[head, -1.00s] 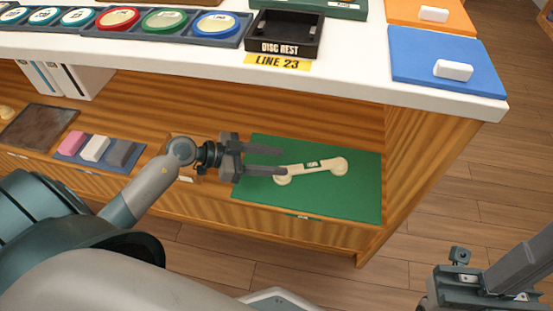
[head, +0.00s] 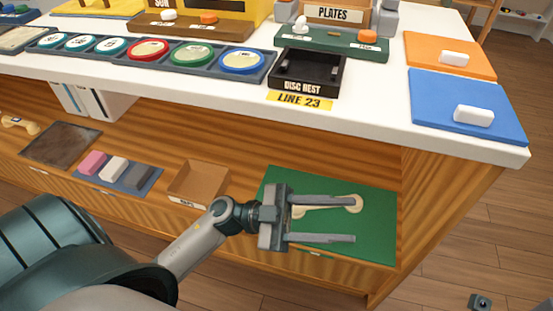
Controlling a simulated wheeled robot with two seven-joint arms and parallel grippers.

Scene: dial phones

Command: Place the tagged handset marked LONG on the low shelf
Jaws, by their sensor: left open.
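A cream handset (head: 328,207) lies on the green mat (head: 378,240) on the low shelf. Its right end shows clearly, while the upper finger of my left gripper (head: 353,219) hides part of its middle, including any tag. My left gripper is open and empty. Its fingers point right, one across the handset in the picture and one below it in the picture. I cannot tell whether it touches the handset. Only a small part of my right gripper (head: 480,301) shows at the bottom right edge, so its jaws are hidden.
An open wooden bin (head: 202,180), a blue mat (head: 110,179) with three blocks and a brown pad (head: 60,143) lie left on the shelf. Above, the white counter (head: 400,125) holds a black disc nest tray (head: 304,73), coloured discs, and orange and blue pads.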

